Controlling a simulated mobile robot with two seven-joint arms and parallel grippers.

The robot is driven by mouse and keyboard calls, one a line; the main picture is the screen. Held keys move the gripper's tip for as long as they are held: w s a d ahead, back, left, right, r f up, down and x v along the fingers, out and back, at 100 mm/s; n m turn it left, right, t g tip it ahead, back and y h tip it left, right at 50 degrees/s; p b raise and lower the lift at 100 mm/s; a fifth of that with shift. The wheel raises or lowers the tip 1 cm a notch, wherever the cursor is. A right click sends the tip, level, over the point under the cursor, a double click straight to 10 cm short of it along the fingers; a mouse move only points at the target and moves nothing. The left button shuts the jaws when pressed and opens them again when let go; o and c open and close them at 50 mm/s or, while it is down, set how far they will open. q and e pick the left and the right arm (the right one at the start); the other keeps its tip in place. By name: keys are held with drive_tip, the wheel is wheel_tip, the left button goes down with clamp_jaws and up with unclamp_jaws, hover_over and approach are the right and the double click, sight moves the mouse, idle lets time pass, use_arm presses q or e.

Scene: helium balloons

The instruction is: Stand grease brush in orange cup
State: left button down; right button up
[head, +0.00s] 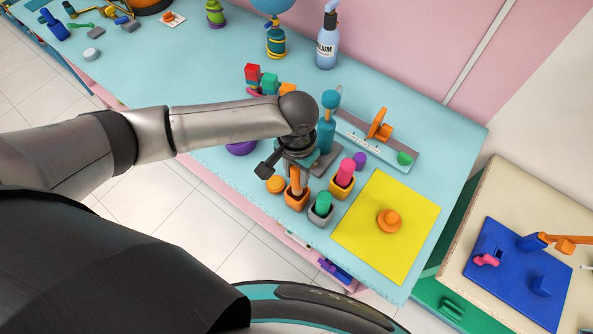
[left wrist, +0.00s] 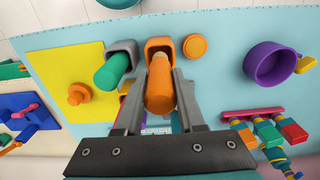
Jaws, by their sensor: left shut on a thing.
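The orange cup (head: 296,203) stands near the table's front edge, left of a grey cup (head: 321,215) with a green handle in it. My left gripper (head: 296,176) is directly above the orange cup, shut on the orange handle of the grease brush (head: 295,187). In the left wrist view the brush (left wrist: 160,92) lies between my two fingers (left wrist: 160,84), and its far end meets the mouth of the orange cup (left wrist: 159,43). The brush's lower end is hidden, so I cannot tell how deep it sits. My right gripper is not in view.
A yellow cup (head: 341,188) with a pink handle stands close behind the grey cup. An orange disc (head: 275,184) lies just left of the orange cup. A yellow mat (head: 365,245) is to the right. A purple bowl (left wrist: 274,65) shows in the left wrist view.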

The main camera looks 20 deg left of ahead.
sight(296, 183)
use_arm(q)
drive_tip(key=shift+f, duration=0.2)
idle(0.6)
drive_tip(key=shift+f, duration=0.6)
drive_tip(key=shift+f, duration=0.3)
idle(0.6)
drive_tip(key=shift+f, duration=0.45)
drive_tip(key=shift+f, duration=0.2)
idle(0.9)
drive_tip(key=shift+f, duration=0.55)
drive_tip(key=shift+f, duration=0.1)
idle(0.3)
drive_tip(key=shift+f, duration=0.15)
idle(0.5)
